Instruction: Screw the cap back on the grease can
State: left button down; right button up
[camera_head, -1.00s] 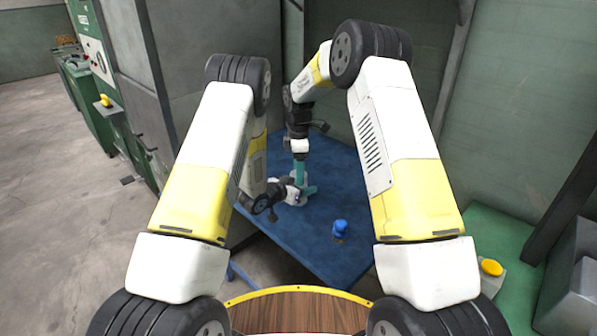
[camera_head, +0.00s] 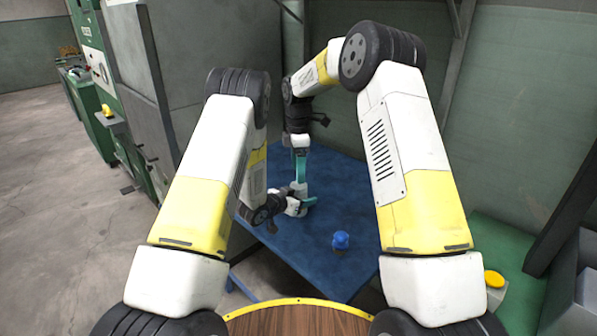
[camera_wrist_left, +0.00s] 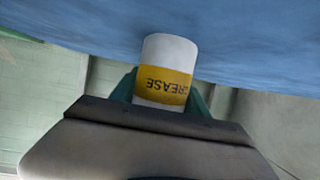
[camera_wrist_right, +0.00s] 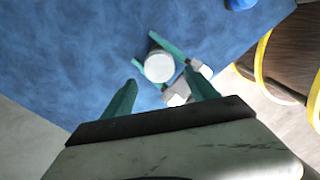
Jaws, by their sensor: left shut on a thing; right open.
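The grease can is white with a yellow GREASE band (camera_wrist_left: 165,80). My left gripper (camera_head: 304,203) is shut around its side, low over the blue table, as the left wrist view (camera_wrist_left: 162,95) also shows. In the right wrist view the can's round white top (camera_wrist_right: 159,66) faces up between the left fingers. I cannot tell whether the cap is on it; no separate cap can be made out. My right gripper (camera_head: 300,170) points down from above, open and empty, with its fingertips (camera_wrist_right: 160,80) apart over the can.
A small blue object (camera_head: 340,240) stands on the blue table (camera_head: 300,262), right of and nearer than the can. It also shows at the top edge of the right wrist view (camera_wrist_right: 240,3). The table around it is clear. A green wall closes the back.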

notch_tip(320, 180, up, 3)
jog(key=shift+d+f+n, duration=0.1)
jog(key=shift+f+n, duration=0.05)
jog(key=shift+n, duration=1.05)
jog(key=shift+f, duration=4.05)
jog(key=shift+w, duration=0.1)
grip_shut()
jog(key=m, duration=0.3)
